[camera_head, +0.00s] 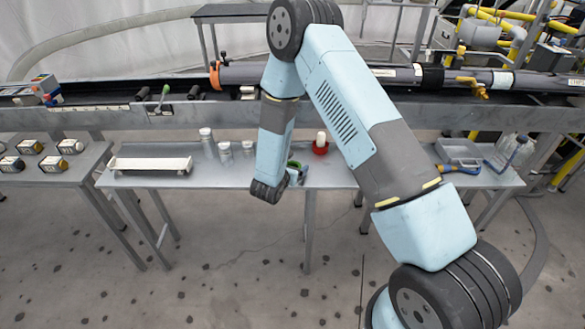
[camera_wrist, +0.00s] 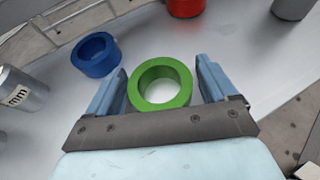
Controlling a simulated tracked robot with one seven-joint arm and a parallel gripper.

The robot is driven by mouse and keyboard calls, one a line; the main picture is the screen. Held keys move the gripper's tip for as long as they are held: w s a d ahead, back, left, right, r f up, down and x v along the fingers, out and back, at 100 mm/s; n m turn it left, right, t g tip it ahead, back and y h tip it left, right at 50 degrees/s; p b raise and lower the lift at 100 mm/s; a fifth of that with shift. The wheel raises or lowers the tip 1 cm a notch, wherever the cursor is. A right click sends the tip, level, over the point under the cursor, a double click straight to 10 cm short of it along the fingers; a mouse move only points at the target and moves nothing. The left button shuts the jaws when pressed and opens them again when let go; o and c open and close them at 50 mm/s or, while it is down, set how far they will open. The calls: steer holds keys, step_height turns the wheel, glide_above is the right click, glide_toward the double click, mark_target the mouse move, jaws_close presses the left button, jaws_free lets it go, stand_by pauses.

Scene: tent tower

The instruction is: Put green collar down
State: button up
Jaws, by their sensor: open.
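The green collar (camera_wrist: 187,84) is a thick ring lying flat on the grey table (camera_wrist: 240,50) in the wrist view. My gripper (camera_wrist: 159,68) is open, with one blue finger on each side of the collar. A gap shows at the right finger; at the left finger the gap is very small, and I cannot tell if they touch. In the head view only a bit of the green collar (camera_head: 294,163) shows by my gripper (camera_head: 296,175), low over the table's middle.
A blue collar (camera_wrist: 98,69) lies close to the left finger. Several grey cylinders (camera_head: 225,151) and a white tray (camera_head: 150,165) are to the left. A grey bin (camera_head: 458,153) is at the right.

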steer(key=shift+a+r, duration=0.1)
steer(key=shift+r, duration=0.4)
steer(key=v, duration=1.2)
steer(key=s+d+r+m+g+h, duration=0.2)
steer(key=d+r+m+g+h, duration=0.15)
steer(key=d+r+m, duration=0.55)
steer(key=s+d+r+m+g+h, duration=0.2)
steer(key=d+r+m+g, duration=0.3)
steer(key=d+r, duration=0.8)
steer(key=s+d+r+m+t+y, duration=0.2)
steer(key=s+r+m+y, duration=0.9)
steer(key=s+r+m, duration=0.6)
steer(key=s+d, duration=0.1)
steer(key=s, duration=0.2)
steer(key=shift+d+r, duration=0.2)
steer(key=shift+d, duration=0.05)
